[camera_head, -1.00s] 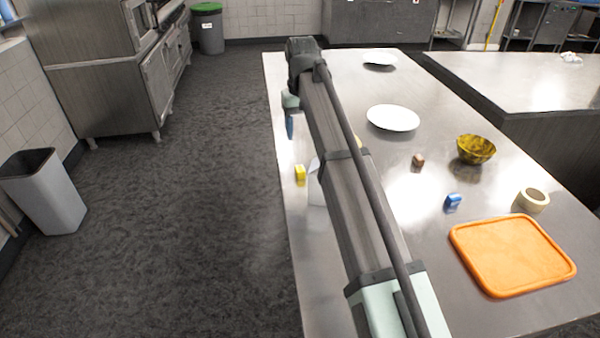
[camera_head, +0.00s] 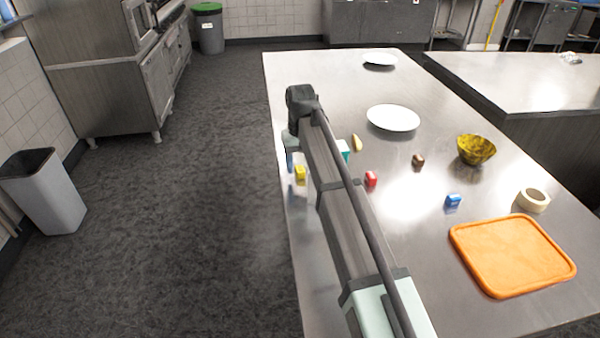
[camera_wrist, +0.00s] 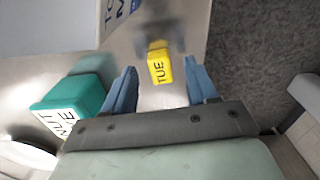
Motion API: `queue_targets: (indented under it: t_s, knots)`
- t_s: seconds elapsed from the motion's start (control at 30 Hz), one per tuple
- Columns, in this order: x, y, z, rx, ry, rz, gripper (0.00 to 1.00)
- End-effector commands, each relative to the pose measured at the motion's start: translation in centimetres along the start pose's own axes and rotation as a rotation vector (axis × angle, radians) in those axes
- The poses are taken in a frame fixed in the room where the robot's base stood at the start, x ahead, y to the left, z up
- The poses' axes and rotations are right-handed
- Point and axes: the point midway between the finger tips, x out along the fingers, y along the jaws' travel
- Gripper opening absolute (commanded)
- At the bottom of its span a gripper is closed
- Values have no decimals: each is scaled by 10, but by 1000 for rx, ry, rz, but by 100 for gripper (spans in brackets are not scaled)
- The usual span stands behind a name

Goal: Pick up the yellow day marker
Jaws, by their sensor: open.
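The yellow day marker (camera_head: 300,175) is a small block near the left edge of the steel table. In the wrist view the yellow day marker (camera_wrist: 159,66) shows the letters "TUE" and lies ahead of my gripper (camera_wrist: 162,85), between the lines of its two blue fingers. The fingers are apart with nothing held between them. In the head view my gripper (camera_head: 291,160) is partly hidden by my arm, close by the marker. I cannot tell the exact height gap.
A teal box (camera_wrist: 75,100) with lettering stands left of my gripper in the wrist view. Red (camera_head: 370,179), blue (camera_head: 453,200) and brown (camera_head: 418,160) small objects, a white plate (camera_head: 393,118), a patterned bowl (camera_head: 476,149), tape (camera_head: 533,200) and an orange board (camera_head: 512,256) lie to the right.

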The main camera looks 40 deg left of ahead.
Motion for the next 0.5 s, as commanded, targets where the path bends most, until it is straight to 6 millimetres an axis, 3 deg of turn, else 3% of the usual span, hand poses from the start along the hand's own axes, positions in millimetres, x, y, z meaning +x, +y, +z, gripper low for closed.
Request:
queue_targets:
  t_s: [0.17, 0.4, 0.5]
  knots:
    - [21, 0, 1, 0, 0, 0, 57]
    - [23, 0, 0, 0, 0, 0, 57]
    - [23, 0, 0, 0, 0, 0, 49]
